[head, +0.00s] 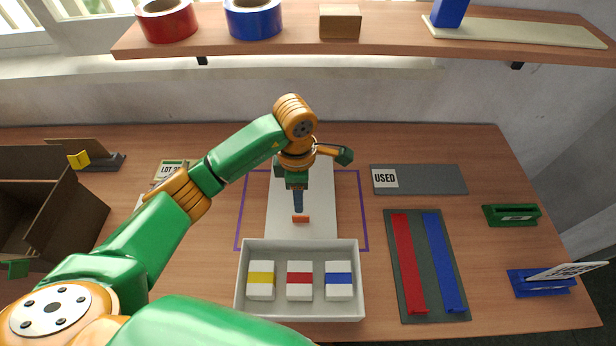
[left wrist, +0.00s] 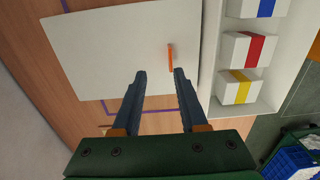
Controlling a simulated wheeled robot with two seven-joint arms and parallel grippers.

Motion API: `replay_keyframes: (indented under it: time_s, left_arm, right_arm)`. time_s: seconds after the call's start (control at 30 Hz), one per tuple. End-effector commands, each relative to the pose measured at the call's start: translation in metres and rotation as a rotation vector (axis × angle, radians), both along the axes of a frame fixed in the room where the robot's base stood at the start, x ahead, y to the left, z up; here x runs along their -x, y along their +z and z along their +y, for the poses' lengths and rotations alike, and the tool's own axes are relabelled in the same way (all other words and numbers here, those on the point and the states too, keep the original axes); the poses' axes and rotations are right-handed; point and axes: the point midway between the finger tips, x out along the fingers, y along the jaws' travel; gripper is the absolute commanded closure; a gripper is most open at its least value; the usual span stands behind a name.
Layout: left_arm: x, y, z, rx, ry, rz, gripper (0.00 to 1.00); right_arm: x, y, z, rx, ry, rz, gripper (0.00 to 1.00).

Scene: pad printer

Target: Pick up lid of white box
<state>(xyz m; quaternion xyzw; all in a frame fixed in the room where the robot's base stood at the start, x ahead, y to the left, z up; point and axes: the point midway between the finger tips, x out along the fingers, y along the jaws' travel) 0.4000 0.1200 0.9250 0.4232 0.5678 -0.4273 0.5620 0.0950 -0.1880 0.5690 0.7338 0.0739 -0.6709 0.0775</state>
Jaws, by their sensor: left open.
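The lid is a flat white panel (head: 318,195) with a small upright orange handle (head: 300,218), lying on the table just behind the white box (head: 300,245). The box is open and holds three white blocks with yellow, red and blue bands. My left gripper (head: 298,208) points down over the lid, and its fingers hide part of the handle. In the left wrist view, the lid (left wrist: 110,50) fills the upper left and my left gripper (left wrist: 159,72) is open. The orange handle (left wrist: 170,57) shows just beyond its fingertips, nearer the right finger, not gripped. My right gripper is not in view.
A purple outline (head: 240,210) surrounds the lid area. A dark mat (head: 415,270) with red and blue strips lies right of the box, and a grey "USED" plate (head: 435,180) behind it. A brown open box (head: 70,215) stands left. A shelf (head: 400,48) hangs above.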

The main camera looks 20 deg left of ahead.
Motion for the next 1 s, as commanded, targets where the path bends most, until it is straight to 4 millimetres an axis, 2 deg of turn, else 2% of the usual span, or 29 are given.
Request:
replay_keyframes:
  time_s: [0.2,0.3,0.4,0.57,0.7,0.73,1.0]
  left_arm:
    - [0.008,-0.034,-0.002,-0.001,0.0,0.009,0.57]
    - [0.007,-0.054,-0.002,-0.001,0.0,0.005,0.57]
    - [0.006,-0.061,-0.002,0.0,-0.002,0.002,0.57]
    - [0.006,-0.061,-0.002,-0.001,-0.002,0.0,0.57]
    - [0.006,-0.061,-0.002,-0.001,-0.002,0.0,0.95]
    - [0.006,-0.061,-0.002,-0.001,-0.002,0.0,1.0]
    - [0.005,-0.061,-0.002,0.0,-0.002,0.0,1.0]
  right_arm:
    - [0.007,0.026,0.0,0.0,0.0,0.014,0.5]
    - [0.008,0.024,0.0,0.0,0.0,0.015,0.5]
    - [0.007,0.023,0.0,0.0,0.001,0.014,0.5]
    - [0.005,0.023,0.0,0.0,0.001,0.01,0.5]
    - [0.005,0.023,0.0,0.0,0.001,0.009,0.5]
    - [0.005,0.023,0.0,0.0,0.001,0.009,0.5]
    - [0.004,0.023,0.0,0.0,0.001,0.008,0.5]
